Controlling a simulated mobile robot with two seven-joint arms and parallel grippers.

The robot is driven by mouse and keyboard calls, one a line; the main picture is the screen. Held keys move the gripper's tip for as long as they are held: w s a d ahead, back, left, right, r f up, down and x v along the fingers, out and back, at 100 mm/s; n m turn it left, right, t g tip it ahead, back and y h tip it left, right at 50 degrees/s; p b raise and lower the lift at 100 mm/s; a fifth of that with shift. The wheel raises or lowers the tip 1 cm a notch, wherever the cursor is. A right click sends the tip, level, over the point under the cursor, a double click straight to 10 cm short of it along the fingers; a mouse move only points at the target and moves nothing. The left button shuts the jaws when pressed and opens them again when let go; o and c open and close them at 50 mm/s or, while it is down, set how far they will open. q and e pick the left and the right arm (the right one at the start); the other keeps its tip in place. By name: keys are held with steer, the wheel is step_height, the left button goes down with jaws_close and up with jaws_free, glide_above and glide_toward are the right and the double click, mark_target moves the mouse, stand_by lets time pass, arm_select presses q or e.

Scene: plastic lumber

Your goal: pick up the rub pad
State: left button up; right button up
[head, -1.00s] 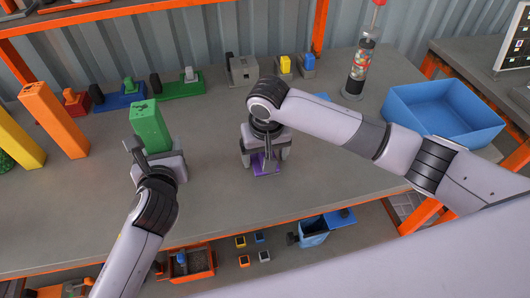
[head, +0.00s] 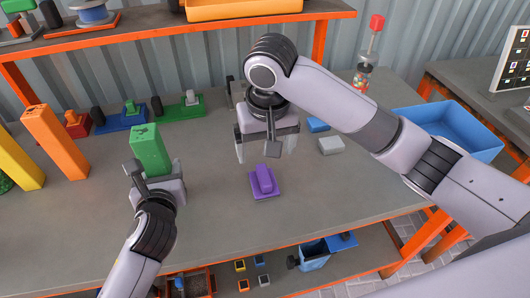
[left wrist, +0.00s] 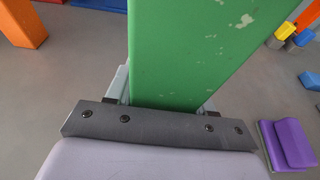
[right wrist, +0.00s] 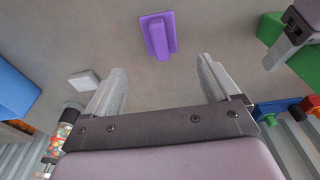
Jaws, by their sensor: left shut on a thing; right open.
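A purple pad with a raised grip bar, likely the rub pad (head: 264,183), lies flat on the table (head: 215,220), in front of my right gripper. It also shows in the right wrist view (right wrist: 157,35), beyond the fingertips, and at the right of the left wrist view (left wrist: 290,146). My right gripper (head: 266,148) is open and empty, raised above the table behind the pad and apart from it. My left gripper (head: 155,180) is shut on a green post (head: 148,148), which stands upright to the left of the pad.
An orange post (head: 52,140) and a yellow post (head: 20,155) stand at the left. A white block (head: 331,146) and a blue block (head: 317,125) lie right of my right gripper. A blue bin (head: 450,140) sits at the right. The table around the pad is clear.

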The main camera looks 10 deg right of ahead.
mark_target(264, 174)
steer(key=shift+o, duration=1)
steer(key=f+n, duration=0.3)
steer(key=n, duration=0.3)
steer(key=w+f+n+g, duration=0.1)
steer(key=f+n, duration=0.3)
steer(key=n, duration=0.2)
steer(key=f+n, duration=0.4)
steer(key=n, duration=0.2)
steer(key=shift+w+f+g, duration=0.15)
steer(key=shift+w+g, duration=0.15)
steer(key=shift+w, duration=0.1)
steer(key=shift+c, duration=0.3)
steer(key=c, duration=1)
steer(key=shift+o, duration=0.2)
step_height(264, 174, up, 10)
steer(key=shift+r, duration=0.1)
